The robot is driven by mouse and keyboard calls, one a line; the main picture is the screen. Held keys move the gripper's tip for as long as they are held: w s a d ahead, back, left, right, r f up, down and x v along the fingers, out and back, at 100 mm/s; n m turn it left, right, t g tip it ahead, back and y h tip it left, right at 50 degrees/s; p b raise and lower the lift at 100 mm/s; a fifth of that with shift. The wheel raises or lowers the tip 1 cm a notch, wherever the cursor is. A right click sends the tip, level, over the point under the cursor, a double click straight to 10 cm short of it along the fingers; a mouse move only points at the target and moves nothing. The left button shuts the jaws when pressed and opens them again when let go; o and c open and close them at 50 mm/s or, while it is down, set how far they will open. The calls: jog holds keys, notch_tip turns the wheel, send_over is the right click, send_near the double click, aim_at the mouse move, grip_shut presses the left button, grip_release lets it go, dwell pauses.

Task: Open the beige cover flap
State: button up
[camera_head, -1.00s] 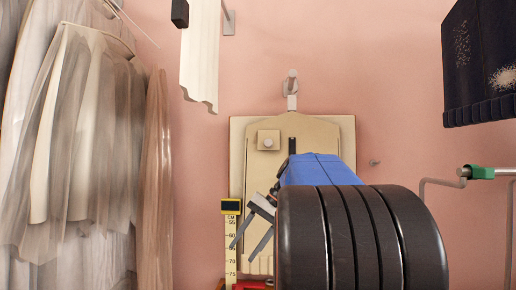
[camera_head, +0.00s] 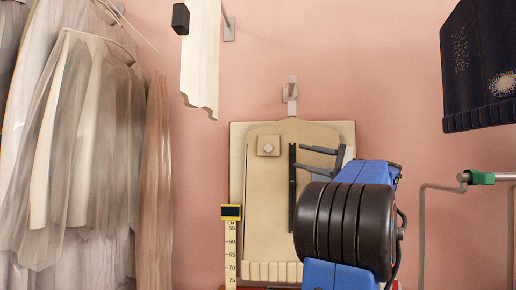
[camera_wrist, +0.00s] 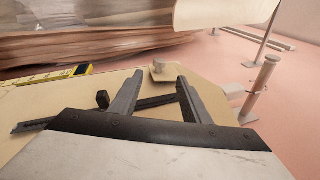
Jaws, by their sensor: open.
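The beige cover flap (camera_head: 265,215) is a pale panel with a rounded top, lying against a larger beige backing board on the pink wall. A small square block with a round knob (camera_head: 268,147) sits at its upper left; it shows beyond the fingertips in the wrist view (camera_wrist: 165,71). A dark upright bar (camera_head: 292,190) runs down the panel's middle. My gripper (camera_head: 299,157) is open and empty, its fingers pointing left near the bar's top. In the wrist view the bar passes behind the fingers (camera_wrist: 159,76). I cannot tell whether they touch it. My arm hides the panel's lower right.
A yellow measuring rule (camera_head: 231,245) stands at the board's lower left. A hook (camera_head: 291,92) is above the board. Sheer gowns (camera_head: 85,140) hang at left, a white board (camera_head: 201,60) above, a dark cloth (camera_head: 483,65) and metal rail (camera_head: 480,177) at right.

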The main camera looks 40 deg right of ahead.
aim_at(258, 146)
jog(key=x, duration=1.7)
jog(key=shift+a+r, duration=0.1)
grip_shut()
